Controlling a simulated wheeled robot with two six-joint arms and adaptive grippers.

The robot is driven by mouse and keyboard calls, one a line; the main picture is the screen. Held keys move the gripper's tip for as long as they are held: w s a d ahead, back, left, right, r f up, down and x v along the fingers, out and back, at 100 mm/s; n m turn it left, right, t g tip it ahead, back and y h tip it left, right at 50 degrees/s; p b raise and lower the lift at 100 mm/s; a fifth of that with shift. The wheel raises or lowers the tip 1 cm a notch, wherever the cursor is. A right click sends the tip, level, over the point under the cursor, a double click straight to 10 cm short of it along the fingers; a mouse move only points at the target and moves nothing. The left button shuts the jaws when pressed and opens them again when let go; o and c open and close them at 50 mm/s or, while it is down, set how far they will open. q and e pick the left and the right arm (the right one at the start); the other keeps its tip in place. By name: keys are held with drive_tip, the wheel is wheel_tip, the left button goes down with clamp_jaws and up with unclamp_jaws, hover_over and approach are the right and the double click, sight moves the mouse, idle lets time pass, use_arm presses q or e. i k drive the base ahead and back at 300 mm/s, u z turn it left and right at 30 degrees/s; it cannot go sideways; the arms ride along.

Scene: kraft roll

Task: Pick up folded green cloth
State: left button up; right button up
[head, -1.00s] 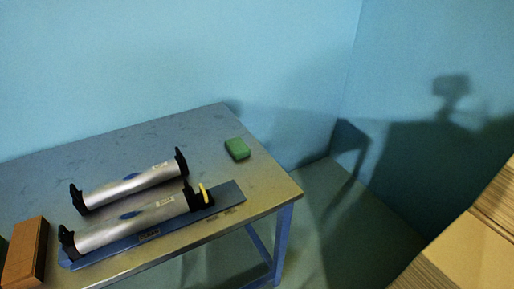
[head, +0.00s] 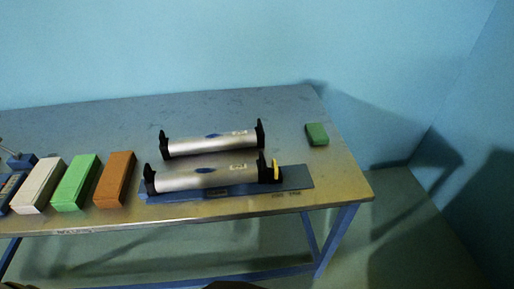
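The folded green cloth (head: 317,134) is a small, dark green block-like bundle. It lies flat on the metal table (head: 345,180) near the table's right end, to the right of two silver rollers. Nothing touches it and it is fully visible. Neither of my grippers shows in the head view.
The rear silver roller (head: 190,144) and front silver roller (head: 200,179) have black end brackets; the front one sits on a blue base plate (head: 298,178). Orange (head: 115,180), green (head: 75,183) and white (head: 38,186) boxes stand left. The table is bare around the cloth.

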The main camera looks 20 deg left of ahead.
sight(317, 134)
drive_tip(key=u, duration=1.05)
drive_tip(key=i, duration=0.55)
drive_tip(key=z, duration=1.3)
